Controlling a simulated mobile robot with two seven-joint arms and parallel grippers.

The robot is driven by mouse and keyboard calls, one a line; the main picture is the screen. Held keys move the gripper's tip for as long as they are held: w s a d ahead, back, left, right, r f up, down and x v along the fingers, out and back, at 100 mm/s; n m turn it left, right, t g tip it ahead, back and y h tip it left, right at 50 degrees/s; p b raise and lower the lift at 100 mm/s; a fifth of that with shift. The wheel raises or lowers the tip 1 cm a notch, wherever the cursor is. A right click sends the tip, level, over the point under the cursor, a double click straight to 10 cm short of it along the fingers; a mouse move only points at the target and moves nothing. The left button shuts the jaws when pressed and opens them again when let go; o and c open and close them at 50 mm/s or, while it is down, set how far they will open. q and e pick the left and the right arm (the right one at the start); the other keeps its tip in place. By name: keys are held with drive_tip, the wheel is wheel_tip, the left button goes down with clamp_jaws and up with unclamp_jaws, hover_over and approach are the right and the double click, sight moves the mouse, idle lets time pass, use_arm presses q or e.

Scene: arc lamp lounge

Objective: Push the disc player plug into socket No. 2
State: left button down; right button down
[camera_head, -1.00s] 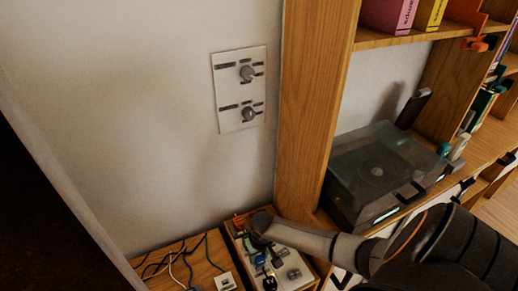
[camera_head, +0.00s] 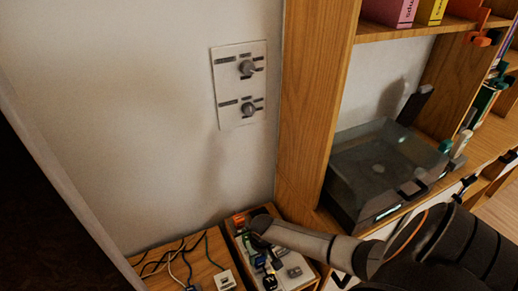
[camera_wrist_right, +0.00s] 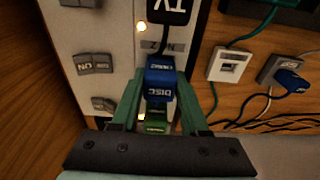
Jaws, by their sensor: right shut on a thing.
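The blue plug marked DISC (camera_wrist_right: 160,85) is between the green fingers of my right gripper (camera_wrist_right: 161,76), which is shut on it over the white socket strip (camera_wrist_right: 116,30). I cannot tell how deep the plug sits, and its socket number is hidden. In the head view my right gripper (camera_head: 259,226) reaches down to the strip (camera_head: 298,259). The disc player (camera_head: 375,175) is a grey box with a clear lid on the shelf at the right. My left gripper is not in view.
A black plug marked TV (camera_wrist_right: 170,8) is close above the DISC plug in the wrist view, and a green plug (camera_wrist_right: 156,122) is just below. Rocker switches (camera_wrist_right: 93,64) line the strip.

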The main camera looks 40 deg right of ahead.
sight(261, 260)
drive_tip(key=shift+f, duration=0.25)
drive_tip(key=shift+c, duration=1.7)
unclamp_jaws()
wheel_tip(261, 260, up, 12)
drive_tip(key=s+p, duration=0.1)
drive_tip(key=p, duration=0.1)
drive_tip(key=shift+s+a+r+p, duration=0.2)
drive_tip(key=shift+r+p, duration=0.05)
drive_tip(key=shift+p, duration=0.1)
